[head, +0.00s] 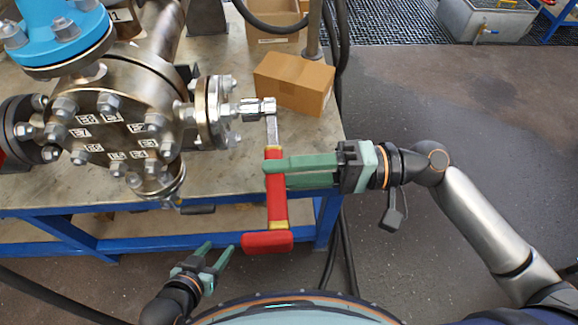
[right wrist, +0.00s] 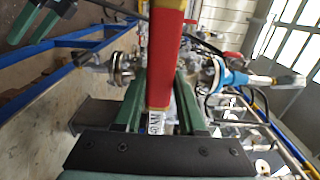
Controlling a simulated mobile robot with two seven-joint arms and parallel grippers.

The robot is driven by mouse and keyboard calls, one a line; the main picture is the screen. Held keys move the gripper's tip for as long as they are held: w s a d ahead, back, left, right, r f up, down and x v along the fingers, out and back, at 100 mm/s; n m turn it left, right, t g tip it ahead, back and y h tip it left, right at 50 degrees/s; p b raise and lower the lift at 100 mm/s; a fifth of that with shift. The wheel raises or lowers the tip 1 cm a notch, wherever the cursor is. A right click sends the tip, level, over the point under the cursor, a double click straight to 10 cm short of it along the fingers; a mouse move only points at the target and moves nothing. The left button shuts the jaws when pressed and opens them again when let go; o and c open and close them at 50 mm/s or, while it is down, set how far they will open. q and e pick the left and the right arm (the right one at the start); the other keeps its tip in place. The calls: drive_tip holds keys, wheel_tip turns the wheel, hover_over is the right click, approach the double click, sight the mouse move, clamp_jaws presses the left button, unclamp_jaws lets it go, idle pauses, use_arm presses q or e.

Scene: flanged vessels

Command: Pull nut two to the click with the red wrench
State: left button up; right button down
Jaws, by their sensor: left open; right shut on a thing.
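The red wrench (head: 277,190) hangs across the table's front edge with its steel shank (head: 272,130) at the top and a wide red end (head: 267,242) at the bottom. My right gripper (head: 275,170) is shut on its red handle, which also fills the middle of the right wrist view (right wrist: 164,55). The wrench's head is at a fitting (head: 258,106) on the vessel's right side; I cannot tell how it is seated. My left gripper (head: 215,258) is open and empty in front of the table.
A cardboard box (head: 293,83) stands on the table right behind the wrench head. A blue cover (head: 55,30) sits on the vessel's upper left. The blue table rail (head: 130,243) runs behind my left gripper. The floor to the right is open.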

drive_tip(key=shift+a+r+p, duration=0.15)
drive_tip(key=shift+a+p, duration=0.15)
drive_tip(key=shift+a, duration=0.6)
